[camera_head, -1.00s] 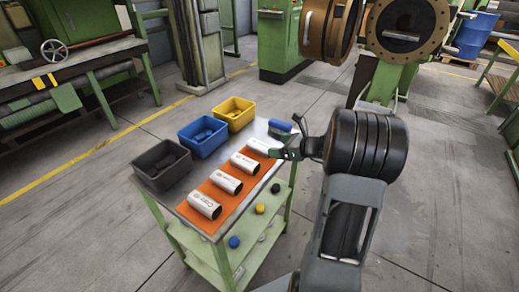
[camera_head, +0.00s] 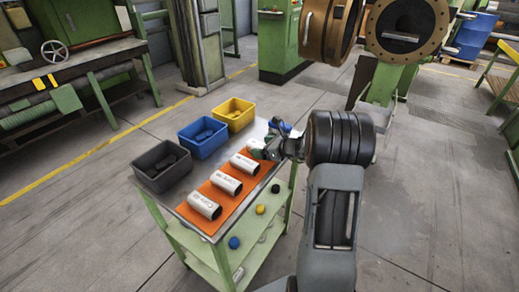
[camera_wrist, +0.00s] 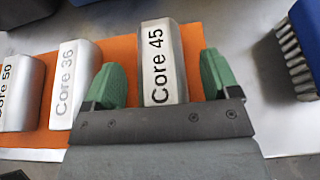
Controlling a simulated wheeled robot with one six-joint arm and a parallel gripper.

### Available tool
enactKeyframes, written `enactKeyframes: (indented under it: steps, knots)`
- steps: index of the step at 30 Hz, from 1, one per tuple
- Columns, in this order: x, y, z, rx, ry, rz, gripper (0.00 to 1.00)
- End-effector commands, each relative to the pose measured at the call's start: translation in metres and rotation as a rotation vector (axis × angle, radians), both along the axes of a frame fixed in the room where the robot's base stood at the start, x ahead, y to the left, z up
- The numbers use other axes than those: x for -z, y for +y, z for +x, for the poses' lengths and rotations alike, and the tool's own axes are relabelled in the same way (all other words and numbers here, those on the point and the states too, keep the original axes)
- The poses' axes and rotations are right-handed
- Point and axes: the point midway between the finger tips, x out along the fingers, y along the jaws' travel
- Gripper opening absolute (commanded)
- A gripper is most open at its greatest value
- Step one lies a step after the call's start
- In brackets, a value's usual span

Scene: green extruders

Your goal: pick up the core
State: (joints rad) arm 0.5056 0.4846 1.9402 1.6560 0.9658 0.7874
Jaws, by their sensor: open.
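Several white cylindrical cores lie in a row on the orange mat (camera_head: 221,209) on the cart. Core 36 (camera_wrist: 74,80) is just left of the left finger, and Core 50 (camera_wrist: 18,95) is at the left edge. In the head view my gripper (camera_head: 268,149) is over the far end of the row and mostly hides the farthest core. Nearer cores (camera_head: 243,163) show clear.
Black (camera_head: 161,180), blue (camera_head: 203,150) and yellow (camera_head: 232,126) bins stand along the cart's left side. Small caps (camera_head: 260,209) sit on the shelf below.

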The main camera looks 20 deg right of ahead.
Motion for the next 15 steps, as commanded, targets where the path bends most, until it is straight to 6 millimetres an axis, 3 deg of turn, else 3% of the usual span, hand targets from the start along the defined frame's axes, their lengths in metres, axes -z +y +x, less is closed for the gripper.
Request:
enactKeyframes:
  steps: [2, 15]
  knots:
    - [0.0, -0.0001, -0.0001, 0.0, 0.0, 0.0, 0.82]
    - [-0.0002, 0.0, -0.0003, 0.0, 0.0, 0.0, 0.4]
